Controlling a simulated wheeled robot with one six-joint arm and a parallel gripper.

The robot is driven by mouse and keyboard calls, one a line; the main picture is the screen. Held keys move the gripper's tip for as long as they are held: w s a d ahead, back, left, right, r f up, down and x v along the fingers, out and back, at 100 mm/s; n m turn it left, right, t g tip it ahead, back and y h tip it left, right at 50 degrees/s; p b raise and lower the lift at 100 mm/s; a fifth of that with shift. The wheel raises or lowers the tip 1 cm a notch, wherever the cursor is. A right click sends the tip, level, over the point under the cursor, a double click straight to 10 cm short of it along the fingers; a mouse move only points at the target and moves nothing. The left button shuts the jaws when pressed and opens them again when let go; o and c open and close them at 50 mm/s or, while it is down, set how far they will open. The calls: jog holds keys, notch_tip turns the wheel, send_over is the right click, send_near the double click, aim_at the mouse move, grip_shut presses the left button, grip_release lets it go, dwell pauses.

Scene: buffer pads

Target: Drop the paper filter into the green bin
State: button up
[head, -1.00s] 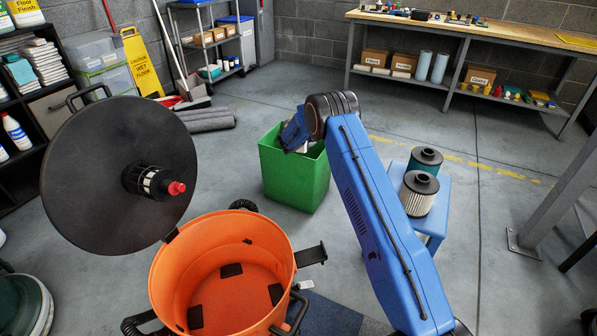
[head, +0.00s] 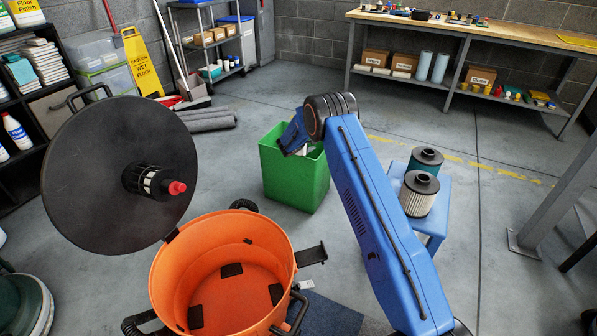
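The green bin (head: 290,182) stands on the floor at the middle of the head view, upright, with its open top facing up. My blue arm reaches over it from the right, and my gripper (head: 302,150) is at the bin's mouth, pointing down. Its fingers are mostly hidden by the wrist and the bin's rim, so I cannot tell whether they hold anything. A cream pleated filter with a dark cap (head: 419,194) stands on the blue stool (head: 437,221) to the right. A teal filter with a dark cap (head: 426,161) stands behind it. The bin's inside is mostly hidden.
An open orange drum (head: 222,272) stands in front, left of my arm. Its round black lid (head: 105,200) is raised at the left and carries a caged part with a red tip (head: 155,184). A workbench (head: 480,30) stands at the back right. The floor behind the bin is clear.

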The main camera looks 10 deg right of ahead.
jog(key=v, duration=1.6)
jog(key=shift+s+a, duration=0.25)
jog(key=shift+r, duration=0.1)
jog(key=s+d+r+m+g, duration=0.25)
jog(key=s+d+r, duration=0.35)
jog(key=s+r, duration=0.4)
jog(key=s+d+r+m+g, duration=0.25)
jog(key=s+d+r, duration=0.45)
jog(key=s, duration=0.5)
jog(key=s+d+r+m+g, duration=0.1)
jog(key=s+d+r+m, duration=0.25)
jog(key=s+r, duration=0.6)
jog(key=s+d+r+m+g+y, duration=0.1)
jog(key=s+r+m+y, duration=0.2)
jog(key=s, duration=1.9)
jog(key=s+a+f+y, duration=0.1)
jog(key=s+a+y, duration=0.1)
jog(key=s, duration=0.6)
jog(key=s+a+f+t+y, duration=0.1)
jog(key=s+a+f+y, duration=0.1)
jog(key=s, duration=0.7)
jog(key=shift+s+a+m+y, duration=0.2)
jog(key=shift+a+m+y, duration=0.35)
jog(key=shift+a, duration=0.45)
